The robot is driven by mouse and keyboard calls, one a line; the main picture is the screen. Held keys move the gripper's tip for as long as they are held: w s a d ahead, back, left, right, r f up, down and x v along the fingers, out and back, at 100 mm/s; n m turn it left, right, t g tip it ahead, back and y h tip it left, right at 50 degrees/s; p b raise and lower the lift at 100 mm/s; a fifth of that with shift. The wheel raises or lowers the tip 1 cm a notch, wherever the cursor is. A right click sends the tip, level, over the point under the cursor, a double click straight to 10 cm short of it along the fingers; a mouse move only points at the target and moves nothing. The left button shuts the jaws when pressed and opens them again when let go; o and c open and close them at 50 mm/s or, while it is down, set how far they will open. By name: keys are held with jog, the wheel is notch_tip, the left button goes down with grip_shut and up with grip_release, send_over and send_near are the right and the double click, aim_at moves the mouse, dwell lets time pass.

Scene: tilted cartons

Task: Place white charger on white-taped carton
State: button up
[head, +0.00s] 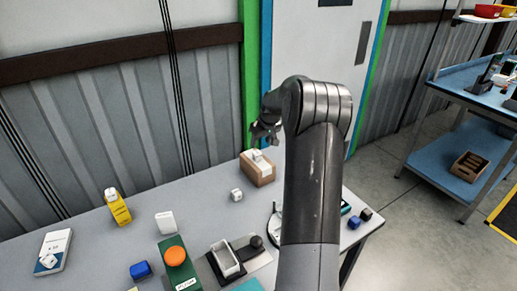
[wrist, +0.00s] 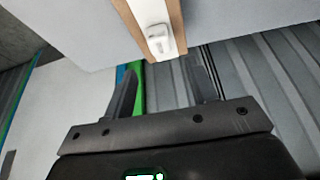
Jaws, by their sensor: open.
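The white-taped carton (head: 262,174) is a brown box with a white strip along its top. It stands near the back edge of the grey table, left of my arm. A small white block that looks like the white charger (head: 257,155) rests on its top. In the wrist view the white charger (wrist: 158,38) lies on the white tape between the brown edges of the carton (wrist: 176,28). My gripper (head: 264,130) is above and behind the carton, partly hidden by my arm. In the wrist view my gripper (wrist: 161,78) is open and empty, its fingers apart from the charger.
A white cube (head: 236,195) sits on the table left of the carton. A yellow box (head: 120,212), a green box (head: 182,262) with an orange knob, a white box (head: 166,222) and a blue block (head: 140,270) stand further left and in front. A wall is behind.

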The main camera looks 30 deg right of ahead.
jog(key=s+a+r, duration=0.8)
jog(key=a+r, duration=0.1)
jog(key=a, duration=0.2)
jog(key=s+a+r, duration=0.9)
jog(key=a, duration=0.2)
jog(key=s+a+f, duration=0.1)
jog(key=s+a, duration=0.4)
jog(key=s, duration=0.6)
jog(key=s+a+f+t, duration=0.1)
jog(key=s+a, duration=0.4)
jog(key=s, duration=0.6)
jog(key=shift+s+f, duration=0.15)
jog(key=shift+s, duration=0.25)
